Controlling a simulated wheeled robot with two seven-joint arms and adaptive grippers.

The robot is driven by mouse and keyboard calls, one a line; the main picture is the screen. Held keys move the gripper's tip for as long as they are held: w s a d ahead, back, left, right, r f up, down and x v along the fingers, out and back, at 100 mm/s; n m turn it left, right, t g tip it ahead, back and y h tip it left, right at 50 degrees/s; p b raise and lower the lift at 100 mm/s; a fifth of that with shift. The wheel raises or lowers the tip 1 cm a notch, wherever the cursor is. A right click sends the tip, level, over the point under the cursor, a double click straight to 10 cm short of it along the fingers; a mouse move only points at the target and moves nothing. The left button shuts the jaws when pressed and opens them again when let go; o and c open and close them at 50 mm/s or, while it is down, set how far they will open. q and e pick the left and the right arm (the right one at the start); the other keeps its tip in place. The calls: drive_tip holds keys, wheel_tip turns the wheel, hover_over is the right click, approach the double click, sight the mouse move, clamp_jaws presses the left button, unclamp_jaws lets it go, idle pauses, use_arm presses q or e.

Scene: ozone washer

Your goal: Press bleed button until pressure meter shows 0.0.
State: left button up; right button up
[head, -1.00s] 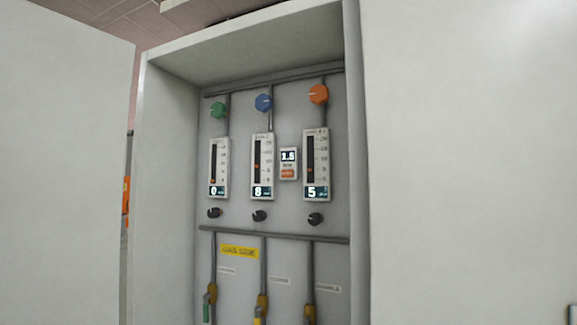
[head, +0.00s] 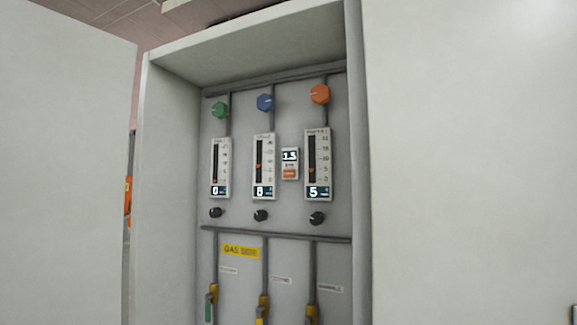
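The small pressure meter (head: 290,156) is on the grey panel inside the open cabinet, between the middle and right flow gauges. Its dark display shows about 1.5, a little blurred. The orange button (head: 290,174), which looks like the bleed button, sits on the lower part of the same small white unit. Nothing covers or touches the button. Neither of my grippers is in the head view.
Flow gauges flank the meter: left (head: 221,168), middle (head: 264,166) and right (head: 318,164). Green (head: 219,110), blue (head: 266,102) and orange (head: 319,94) knobs are above, black knobs below. White cabinet doors (head: 65,170) (head: 470,170) stand either side; the space before the panel is clear.

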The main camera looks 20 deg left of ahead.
idle(0.6)
use_arm(q)
clamp_jaws()
idle(0.3)
idle(0.9)
idle(0.5)
